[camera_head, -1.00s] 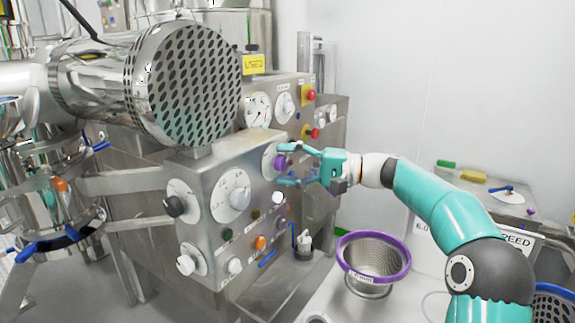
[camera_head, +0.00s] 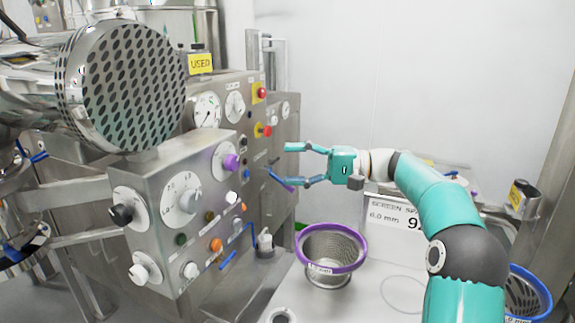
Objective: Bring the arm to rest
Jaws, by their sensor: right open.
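My right arm, teal with a dark grey elbow joint, comes in from the lower right of the head view. Its right gripper (camera_head: 300,165) is open and empty, with its two teal fingers spread apart and pointing left. It hangs in the air in front of the steel control panel (camera_head: 155,185). The purple knob (camera_head: 231,162) on the panel is left of the fingertips, with a gap between. My left gripper is not in view.
A purple-rimmed sieve basket (camera_head: 331,247) stands on the white surface (camera_head: 350,302) below the gripper. A screen sign (camera_head: 392,214) stands behind my forearm. A blue-rimmed basket (camera_head: 527,296) is at the lower right. A perforated steel drum (camera_head: 130,85) is at upper left. The wall side is clear.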

